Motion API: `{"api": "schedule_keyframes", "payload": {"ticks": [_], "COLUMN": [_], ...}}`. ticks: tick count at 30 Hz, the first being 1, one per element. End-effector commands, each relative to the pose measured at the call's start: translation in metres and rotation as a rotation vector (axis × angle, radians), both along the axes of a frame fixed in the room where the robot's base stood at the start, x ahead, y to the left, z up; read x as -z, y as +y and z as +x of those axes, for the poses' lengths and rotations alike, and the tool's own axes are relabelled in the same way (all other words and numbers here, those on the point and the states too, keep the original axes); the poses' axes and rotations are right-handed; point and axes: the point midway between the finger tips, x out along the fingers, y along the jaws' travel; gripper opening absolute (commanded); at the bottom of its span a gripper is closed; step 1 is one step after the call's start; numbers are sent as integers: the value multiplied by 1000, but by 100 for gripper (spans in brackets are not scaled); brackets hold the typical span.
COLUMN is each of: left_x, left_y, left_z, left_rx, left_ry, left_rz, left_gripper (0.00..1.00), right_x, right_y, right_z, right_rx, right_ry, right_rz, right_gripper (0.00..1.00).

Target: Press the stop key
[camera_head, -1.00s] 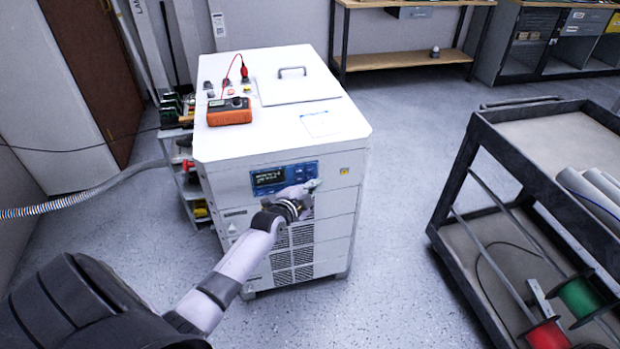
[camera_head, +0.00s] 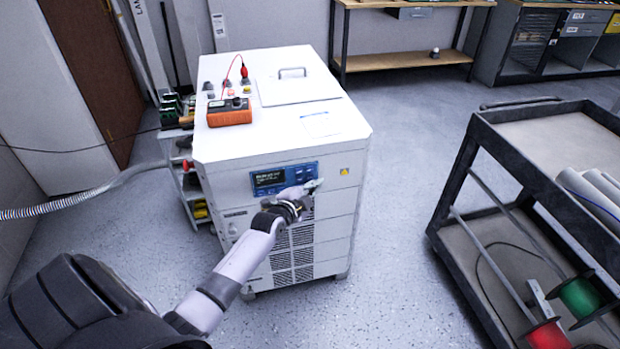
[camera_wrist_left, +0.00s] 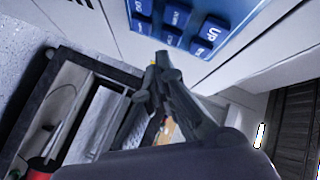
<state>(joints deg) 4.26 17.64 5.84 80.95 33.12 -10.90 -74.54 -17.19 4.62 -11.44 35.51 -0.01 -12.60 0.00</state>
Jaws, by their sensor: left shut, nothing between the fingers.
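The white cabinet (camera_head: 235,185) has a blue control panel (camera_head: 284,178) with a dark display (camera_head: 268,179) on its upper front. In the left wrist view the panel's blue keys (camera_wrist_left: 210,33) show close up. One reads UP; the other labels are too small or tilted to read surely, so I cannot single out the stop key. My left gripper (camera_head: 316,184) is at the panel's lower right. Its closed fingertips (camera_wrist_left: 161,58) appear just below the lower keys in the left wrist view; contact is unclear. It holds nothing. My right gripper is not in view.
An orange meter (camera_head: 229,111) with a red lead sits on the cabinet top. A dark cart (camera_head: 510,180) with red and green spools stands at the right. A grey corrugated hose (camera_head: 80,200) runs at the left. Floor between cabinet and cart is clear.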

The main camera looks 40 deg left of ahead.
Motion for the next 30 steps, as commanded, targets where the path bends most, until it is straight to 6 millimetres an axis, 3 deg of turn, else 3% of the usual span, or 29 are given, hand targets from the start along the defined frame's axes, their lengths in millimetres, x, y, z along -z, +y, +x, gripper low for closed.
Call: {"api": "schedule_keyframes", "payload": {"ticks": [30], "left_x": [0], "left_y": [9], "left_z": [8], "left_rx": [0], "left_ry": [0], "left_rz": [1], "left_gripper": [0], "right_x": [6], "right_y": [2], "right_z": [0], "right_rx": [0], "right_ry": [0], "right_rz": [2], "right_gripper": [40]}}
